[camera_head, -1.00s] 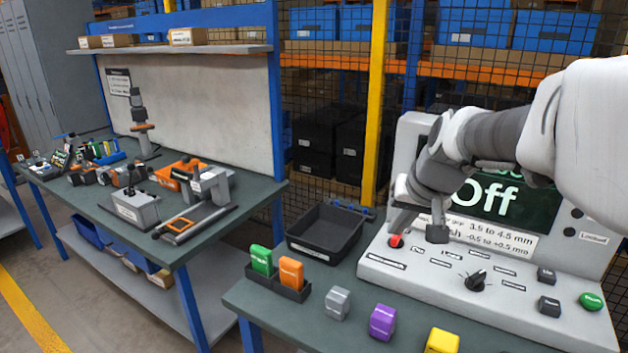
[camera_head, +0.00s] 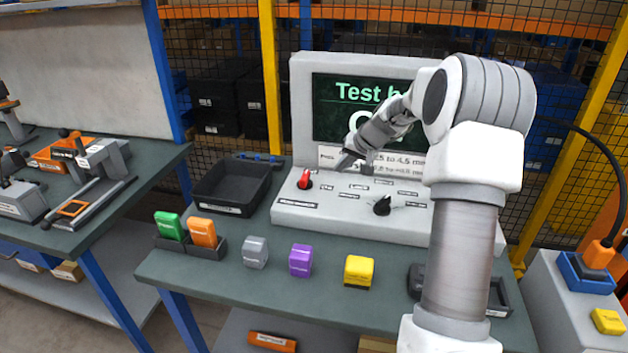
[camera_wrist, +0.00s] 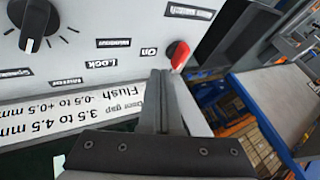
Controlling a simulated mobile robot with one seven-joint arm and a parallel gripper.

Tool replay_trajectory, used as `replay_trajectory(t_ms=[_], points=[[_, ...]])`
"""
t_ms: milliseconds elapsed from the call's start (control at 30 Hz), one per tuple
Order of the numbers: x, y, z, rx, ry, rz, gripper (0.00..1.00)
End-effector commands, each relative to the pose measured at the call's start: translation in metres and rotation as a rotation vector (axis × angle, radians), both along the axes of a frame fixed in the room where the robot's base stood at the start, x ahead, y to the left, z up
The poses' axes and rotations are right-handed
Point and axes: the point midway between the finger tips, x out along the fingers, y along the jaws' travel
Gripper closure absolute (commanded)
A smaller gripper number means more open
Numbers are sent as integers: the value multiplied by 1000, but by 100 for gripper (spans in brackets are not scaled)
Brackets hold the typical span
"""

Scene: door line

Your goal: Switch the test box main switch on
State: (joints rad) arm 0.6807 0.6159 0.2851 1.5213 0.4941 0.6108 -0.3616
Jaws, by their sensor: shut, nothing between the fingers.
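The test box (camera_head: 330,215) stands on the bench, with a sloped light panel and an upright screen (camera_head: 335,110). The screen reads "Test b…" and a second line starting with "O"; my arm hides the rest. The red main switch (camera_head: 305,180) is at the panel's left, its handle pointing up in the head view. It also shows in the wrist view (camera_wrist: 178,55), beside the label "On" (camera_wrist: 148,52). My gripper (camera_head: 343,165) is shut and empty, just right of the red switch; a small gap shows in the head view.
A black rotary knob (camera_head: 382,206) is on the panel to the right. A black tray (camera_head: 230,188) stands left of the box. Grey, purple and yellow blocks (camera_head: 359,271) line the bench front. Mesh fencing is behind.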

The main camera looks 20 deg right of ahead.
Motion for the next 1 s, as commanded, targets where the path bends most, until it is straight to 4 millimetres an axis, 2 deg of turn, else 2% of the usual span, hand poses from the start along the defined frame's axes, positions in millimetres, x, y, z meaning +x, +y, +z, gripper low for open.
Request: replay_trajectory(t_ms=[167,433,567,1000], points=[[2,-6,-4,6,-4,-9,100],[3,-5,-5,6,-3,-8,100],[7,-3,-11,7,-3,-7,100],[53,12,-76,8,-2,-6,100]])
